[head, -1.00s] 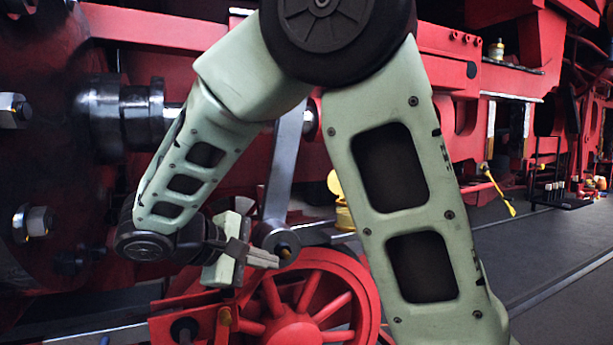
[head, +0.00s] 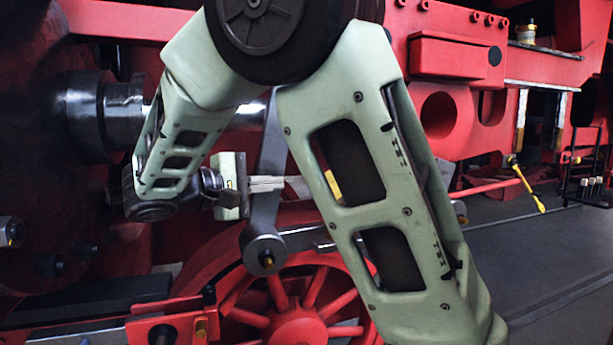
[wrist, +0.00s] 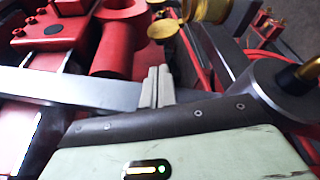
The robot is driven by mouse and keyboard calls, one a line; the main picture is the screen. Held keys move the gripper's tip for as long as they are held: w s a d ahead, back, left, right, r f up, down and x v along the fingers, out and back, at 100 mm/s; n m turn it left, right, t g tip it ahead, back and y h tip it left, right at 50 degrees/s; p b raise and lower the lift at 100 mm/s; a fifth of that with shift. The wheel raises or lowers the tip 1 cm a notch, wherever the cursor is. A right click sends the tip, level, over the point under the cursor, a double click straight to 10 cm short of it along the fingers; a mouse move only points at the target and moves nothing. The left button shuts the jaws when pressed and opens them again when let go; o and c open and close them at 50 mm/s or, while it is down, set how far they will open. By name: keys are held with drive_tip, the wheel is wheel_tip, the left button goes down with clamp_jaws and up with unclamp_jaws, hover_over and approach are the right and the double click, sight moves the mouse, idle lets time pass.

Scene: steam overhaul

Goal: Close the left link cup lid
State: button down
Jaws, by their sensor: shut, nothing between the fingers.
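My gripper (head: 268,184) is shut and empty, beside the upright grey link bar in the head view. Its closed fingertips also show in the wrist view (wrist: 157,84), over or beside a grey metal bar. A brass cup (wrist: 207,9) stands ahead and right of the fingers at the top edge of the wrist view, partly cut off. A round yellow lid (wrist: 163,29) sticks out to the cup's left, swung open and apart from the fingertips. In the head view my arm hides most of the cup; a bit of yellow (head: 332,184) shows through it.
The grey link bar (head: 268,165) hangs close to my gripper, with a round end (head: 264,250) below. A red spoked wheel (head: 300,305) is underneath. In the wrist view a red cylinder (wrist: 120,42) stands left of the lid. Open dark floor (head: 545,260) lies at the right.

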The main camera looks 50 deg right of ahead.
drive_tip(key=p+x, duration=0.2)
drive_tip(key=x, duration=0.7)
drive_tip(key=shift+d+p, duration=0.35)
drive_tip(key=shift+d, duration=0.05)
drive_tip(key=shift+s+a+m+h+b, duration=0.15)
drive_tip(key=shift+m+h+b, duration=0.15)
drive_tip(key=shift+m+b, duration=0.4)
